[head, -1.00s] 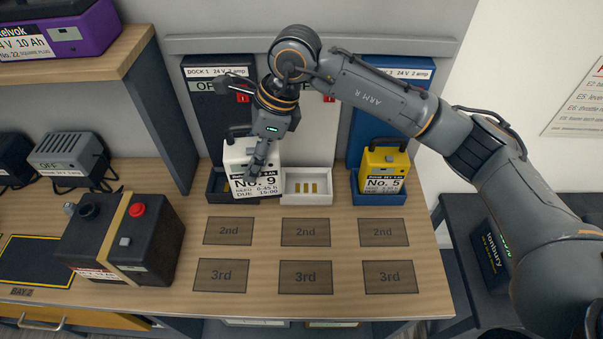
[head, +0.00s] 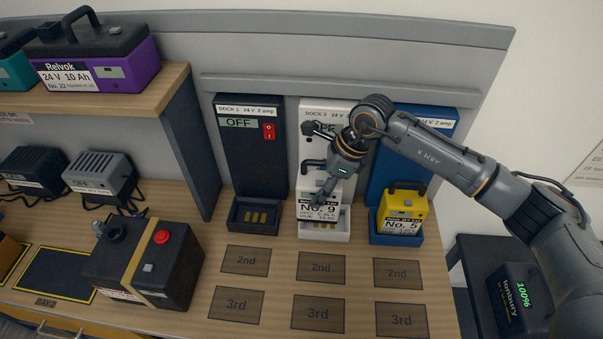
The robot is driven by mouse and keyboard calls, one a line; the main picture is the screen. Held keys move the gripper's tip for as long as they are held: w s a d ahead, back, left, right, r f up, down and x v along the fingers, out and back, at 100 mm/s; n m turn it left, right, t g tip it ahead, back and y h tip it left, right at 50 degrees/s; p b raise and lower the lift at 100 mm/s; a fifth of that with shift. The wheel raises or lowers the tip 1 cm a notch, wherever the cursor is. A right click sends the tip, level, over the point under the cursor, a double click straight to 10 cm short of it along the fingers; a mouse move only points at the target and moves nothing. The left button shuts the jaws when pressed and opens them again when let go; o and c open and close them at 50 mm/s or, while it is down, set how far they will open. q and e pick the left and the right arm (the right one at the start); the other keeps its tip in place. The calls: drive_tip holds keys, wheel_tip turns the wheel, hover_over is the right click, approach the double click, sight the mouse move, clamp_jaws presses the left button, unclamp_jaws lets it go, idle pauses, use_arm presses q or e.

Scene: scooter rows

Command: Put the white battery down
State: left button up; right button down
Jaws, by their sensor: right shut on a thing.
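The white battery (head: 311,212), labelled No. 9, is at the white tray (head: 324,237) of the middle dock. It covers the left and middle of that tray, and a strip of tray shows at its right. I cannot tell whether its base touches the tray floor or hangs just above. My right gripper (head: 325,190) is shut on the battery from above and hides part of its face. My left gripper is not in view.
The dark tray (head: 253,216) of the left dock is empty, with its contacts showing. A yellow battery (head: 404,207), No. 5, stands in the blue tray (head: 407,238) at right. Marked 2nd and 3rd spots on the bench are bare. A black box battery (head: 180,270) stands at left.

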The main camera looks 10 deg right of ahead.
sight(327, 200)
drive_tip(key=shift+w+d+f+p, duration=0.15)
drive_tip(key=shift+w+d+f, duration=0.05)
drive_tip(key=shift+d+f, duration=0.25)
drive_tip(key=shift+w+d+f+p, duration=0.15)
drive_tip(key=shift+d+f, duration=0.25)
drive_tip(key=shift+f, duration=0.05)
drive_tip(key=f+p, duration=0.1)
drive_tip(key=f, duration=0.1)
drive_tip(key=shift+d+f+p, duration=0.2)
drive_tip(key=shift+f+p, duration=0.15)
drive_tip(key=shift+p, duration=0.05)
drive_tip(key=shift+f, duration=0.4)
drive_tip(key=shift+f, duration=0.1)
drive_tip(key=c, duration=0.5)
unclamp_jaws()
drive_tip(key=shift+f, duration=0.15)
drive_tip(key=shift+o, duration=0.3)
drive_tip(key=shift+s, duration=0.1)
